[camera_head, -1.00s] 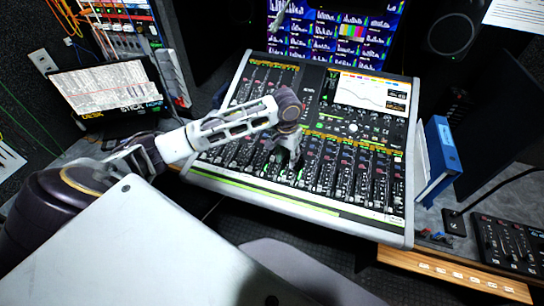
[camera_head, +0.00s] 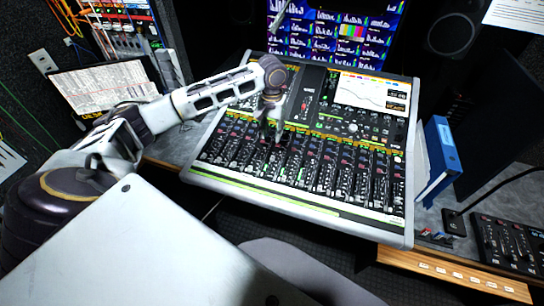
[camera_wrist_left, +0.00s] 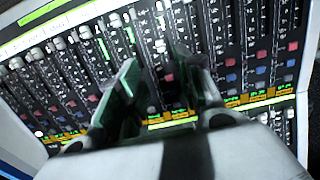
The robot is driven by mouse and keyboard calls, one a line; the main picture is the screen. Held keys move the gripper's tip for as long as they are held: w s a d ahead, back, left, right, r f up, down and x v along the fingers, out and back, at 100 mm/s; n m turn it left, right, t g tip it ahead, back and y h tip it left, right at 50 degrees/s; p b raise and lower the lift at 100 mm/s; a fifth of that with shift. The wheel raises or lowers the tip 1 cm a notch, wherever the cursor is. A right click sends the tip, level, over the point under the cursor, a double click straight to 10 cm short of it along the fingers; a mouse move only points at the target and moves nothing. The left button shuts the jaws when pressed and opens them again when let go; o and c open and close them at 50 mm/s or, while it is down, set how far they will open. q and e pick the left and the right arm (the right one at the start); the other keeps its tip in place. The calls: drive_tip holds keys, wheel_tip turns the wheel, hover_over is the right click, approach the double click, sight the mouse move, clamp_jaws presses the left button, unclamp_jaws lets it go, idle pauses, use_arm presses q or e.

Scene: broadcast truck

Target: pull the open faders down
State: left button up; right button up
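The mixing console (camera_head: 300,206) stands tilted on the desk, with a bank of faders (camera_head: 335,172) across its lower half. In the left wrist view, pale fader caps (camera_wrist_left: 62,44) sit in rows along dark strips; I cannot tell for sure which faders are open. My left gripper (camera_head: 272,138) is over the left-middle part of the console, near the upper end of the fader strips. In the left wrist view its two green-sided fingers (camera_wrist_left: 156,72) stand apart with nothing seen held. Whether they touch the console is unclear. My right gripper is out of view.
A lit meter screen (camera_head: 335,28) stands behind the console. A blue binder (camera_head: 438,155) is close to its right side. A laptop-like screen (camera_head: 105,88) is at the left. A small control panel (camera_head: 508,244) lies at the far right.

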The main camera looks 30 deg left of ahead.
sight(272, 158)
use_arm(q)
drive_tip(key=shift+f, duration=0.1)
drive_tip(key=shift+f, duration=6.8)
drive_tip(key=shift+c, duration=0.4)
clamp_jaws()
